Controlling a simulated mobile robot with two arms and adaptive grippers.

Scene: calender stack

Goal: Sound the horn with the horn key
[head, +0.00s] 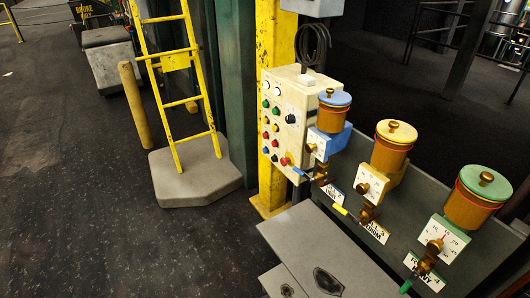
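A cream control box (303,97) is mounted by the yellow column. Its face carries several round buttons in white, green, red, yellow and blue, in two columns. A black knob (291,118) sits on the face to the right of the buttons, and a red knob (285,161) is near its lower edge. I cannot tell which of these is the horn key; no label for it is readable. Neither of my grippers is in view.
Right of the box stand lubricator pots with blue (335,98), yellow (397,132) and green (483,182) lids, with gauges and brass valves. A yellow ladder (156,75) stands on a concrete base (190,175). A grey cabinet top (315,240) is in front. Dark floor at left is clear.

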